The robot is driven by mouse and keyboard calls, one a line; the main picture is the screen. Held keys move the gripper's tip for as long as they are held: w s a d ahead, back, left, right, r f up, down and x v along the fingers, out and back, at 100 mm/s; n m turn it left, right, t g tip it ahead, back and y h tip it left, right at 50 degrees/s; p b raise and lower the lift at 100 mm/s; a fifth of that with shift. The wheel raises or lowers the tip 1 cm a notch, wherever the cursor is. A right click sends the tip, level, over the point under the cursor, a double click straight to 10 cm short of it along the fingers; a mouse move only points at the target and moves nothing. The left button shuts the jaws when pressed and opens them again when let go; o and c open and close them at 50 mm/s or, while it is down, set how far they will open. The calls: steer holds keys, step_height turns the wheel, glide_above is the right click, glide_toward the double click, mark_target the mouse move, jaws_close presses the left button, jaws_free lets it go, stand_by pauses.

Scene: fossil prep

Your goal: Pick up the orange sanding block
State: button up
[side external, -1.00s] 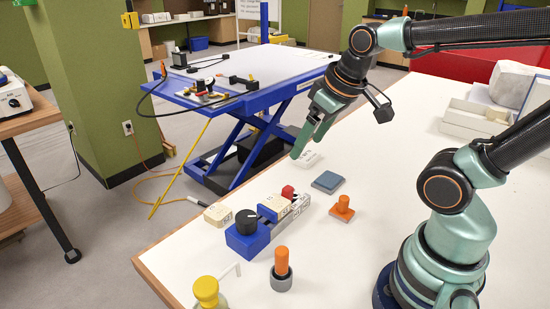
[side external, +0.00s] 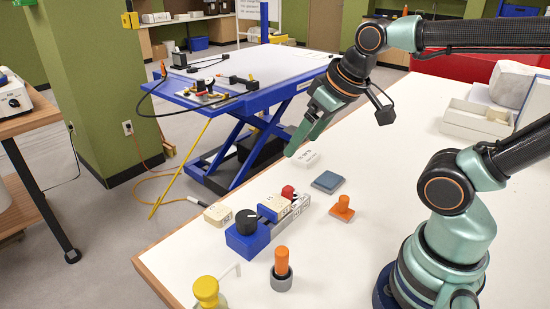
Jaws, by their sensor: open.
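The orange sanding block (side external: 342,208), a small flat base with an upright knob, sits on the white table (side external: 400,150) right of the blue clamp fixture. My gripper (side external: 297,146) is open and empty. In the picture it hangs up and to the left of the orange block, above the far side of the table and clear of the block. One finger partly overlaps the other, so the gap between them is hard to see.
A blue fixture (side external: 241,239) with a black knob holds a pale piece. A grey-blue pad (side external: 328,181), a white block (side external: 306,159), a beige block (side external: 217,214), an orange-handled item in a grey cup (side external: 282,283) and a yellow-capped bottle (side external: 206,290) stand nearby.

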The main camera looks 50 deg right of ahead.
steer(key=shift+c, duration=1.1)
steer(key=n+g, duration=0.6)
steer(key=n, duration=1.1)
glide_above(344, 198)
step_height(344, 198, down, 10)
steer(key=f, duration=0.1)
steer(key=shift+d+f, duration=0.1)
steer(key=shift+f, duration=5.7)
steer(key=shift+c, duration=0.3)
